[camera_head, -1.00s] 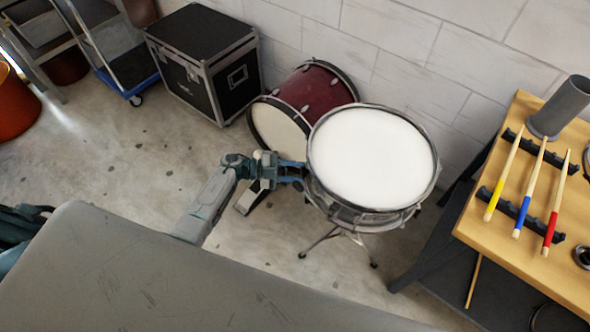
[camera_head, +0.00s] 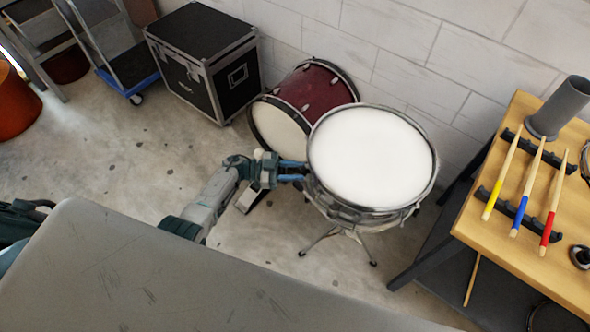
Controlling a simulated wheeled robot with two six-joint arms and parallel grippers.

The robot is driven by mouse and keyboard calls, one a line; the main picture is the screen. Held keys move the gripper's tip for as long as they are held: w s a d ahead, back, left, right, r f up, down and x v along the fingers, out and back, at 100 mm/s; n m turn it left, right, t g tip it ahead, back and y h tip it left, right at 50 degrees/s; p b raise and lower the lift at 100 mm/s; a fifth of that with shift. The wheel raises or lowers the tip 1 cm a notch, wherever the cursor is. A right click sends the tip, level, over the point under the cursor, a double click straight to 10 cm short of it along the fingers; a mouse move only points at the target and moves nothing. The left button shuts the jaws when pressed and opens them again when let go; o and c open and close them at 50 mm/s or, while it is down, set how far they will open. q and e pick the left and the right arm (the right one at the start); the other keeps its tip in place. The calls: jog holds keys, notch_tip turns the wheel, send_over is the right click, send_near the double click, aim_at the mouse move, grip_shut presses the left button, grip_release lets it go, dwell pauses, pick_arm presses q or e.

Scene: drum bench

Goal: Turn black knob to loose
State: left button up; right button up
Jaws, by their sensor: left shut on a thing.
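A snare drum with a white head (camera_head: 370,157) and a metal rim stands on a tripod stand (camera_head: 341,238) in the middle of the view. My left gripper (camera_head: 296,172) is at the left side of the drum, just below its rim, with its blue fingers pointing right. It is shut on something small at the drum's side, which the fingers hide. I cannot make out the black knob or its setting. My right gripper is not in view.
A dark red drum (camera_head: 315,88) lies behind the snare, near the wall. A black case (camera_head: 203,60) stands at the back left. A wooden table (camera_head: 540,248) at the right holds several drumsticks (camera_head: 502,180). Bare floor (camera_head: 130,160) lies to the left.

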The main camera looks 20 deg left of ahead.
pick_arm(q)
jog(key=shift+s+f+n, duration=0.1)
jog(key=shift+f+n, duration=0.05)
jog(key=shift+n, duration=0.35)
jog(key=o, duration=1)
jog(key=shift+c, duration=0.2)
jog(key=b+v, duration=0.2)
jog(key=v, duration=0.9)
jog(key=shift+b, duration=0.4)
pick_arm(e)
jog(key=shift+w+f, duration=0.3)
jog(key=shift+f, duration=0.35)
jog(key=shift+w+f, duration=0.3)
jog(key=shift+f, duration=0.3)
pick_arm(q)
jog(key=shift+d, duration=0.1)
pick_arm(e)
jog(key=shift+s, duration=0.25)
